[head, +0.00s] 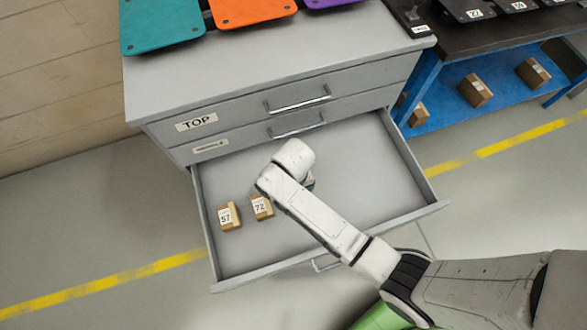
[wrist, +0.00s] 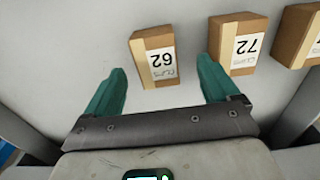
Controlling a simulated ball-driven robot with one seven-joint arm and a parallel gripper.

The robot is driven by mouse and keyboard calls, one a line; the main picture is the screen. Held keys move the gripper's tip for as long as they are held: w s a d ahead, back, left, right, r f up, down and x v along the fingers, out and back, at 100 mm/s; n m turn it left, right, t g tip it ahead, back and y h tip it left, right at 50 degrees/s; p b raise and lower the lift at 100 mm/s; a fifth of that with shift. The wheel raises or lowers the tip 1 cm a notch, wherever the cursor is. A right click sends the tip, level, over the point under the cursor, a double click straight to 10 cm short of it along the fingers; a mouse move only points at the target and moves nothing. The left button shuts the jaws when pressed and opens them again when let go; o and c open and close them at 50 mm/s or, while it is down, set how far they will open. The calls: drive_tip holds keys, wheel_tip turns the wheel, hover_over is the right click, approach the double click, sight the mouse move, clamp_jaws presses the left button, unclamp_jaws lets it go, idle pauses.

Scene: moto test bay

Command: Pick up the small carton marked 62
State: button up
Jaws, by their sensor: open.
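The small carton marked 62 (wrist: 141,57) is brown with a white label, which reads upside down in the wrist view. It lies on the grey floor of the open drawer (head: 362,160). In the head view my arm hides it. My gripper (wrist: 161,66) is open, with its teal fingers on either side of carton 62 in the picture, the carton reaching past the fingertips. I cannot tell how far above the drawer floor the fingertips are. In the head view only a bit of teal shows beside my wrist.
Carton 72 (wrist: 226,50) lies just right of the right finger; a third carton (wrist: 293,33) is beyond it, cut off. The head view shows cartons 72 (head: 262,208) and 57 (head: 229,217). Drawer walls surround them. The drawer's right side is clear.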

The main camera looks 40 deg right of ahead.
drive_tip(key=shift+w+d+f+b, duration=0.1)
drive_tip(key=shift+d+f+b, duration=0.1)
drive_tip(key=shift+f, duration=1.25)
drive_tip(key=shift+w+d+f+b, duration=0.1)
drive_tip(key=shift+d+f+b, duration=0.1)
drive_tip(key=shift+f, duration=1.2)
drive_tip(key=shift+s, duration=0.1)
drive_tip(key=shift+c, duration=0.3)
drive_tip(key=c, duration=1)
drive_tip(key=shift+c, duration=0.4)
drive_tip(key=shift+r, duration=0.2)
